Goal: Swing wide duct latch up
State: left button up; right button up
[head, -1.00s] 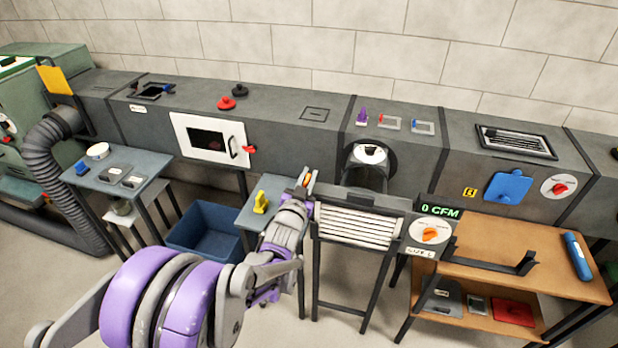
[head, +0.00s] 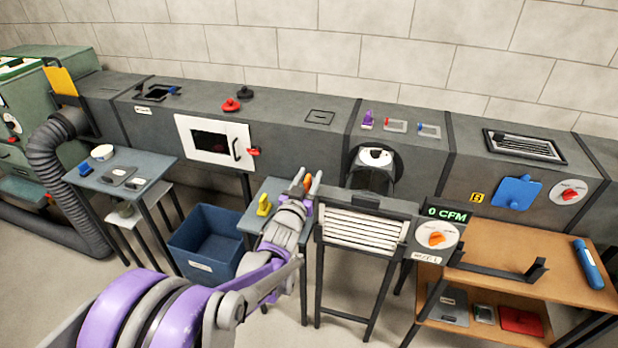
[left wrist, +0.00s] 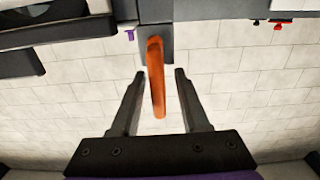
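An orange lever (head: 307,184), which looks to be the latch, stands at the left end of the louvred grey unit (head: 362,228) in the head view. In the left wrist view the orange lever (left wrist: 156,78) lies between the two fingers of my left gripper (left wrist: 159,73), with a gap on each side. My left gripper (head: 309,176) is open around the lever and not closed on it. The lever's lower end is partly hidden by the gripper in the head view. My right gripper is not in view.
A white door (head: 213,143) with a red latch (head: 253,151) is on the long duct behind. A small table (head: 262,190) carries a yellow item (head: 264,206). A blue bin (head: 205,243) stands on the floor. A brown bench (head: 540,250) stands at right.

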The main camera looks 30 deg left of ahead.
pick_arm(q)
jog(key=v, duration=1.1)
jog(key=shift+b, duration=0.35)
jog(key=s+d+f+m+g+h+p, duration=0.1)
jog(key=s+d+f+g, duration=0.3)
jog(key=s, duration=0.6)
jog(key=s+d+f+m+g+h+p, duration=0.1)
jog(key=s+d+f+g+h+p, duration=0.1)
jog(key=s+d+f+g, duration=0.3)
jog(key=s+d+g+h, duration=0.1)
jog(key=s+d+g, duration=0.2)
jog(key=s+d, duration=0.2)
jog(key=shift+m+p, duration=0.3)
jog(key=shift+m, duration=0.1)
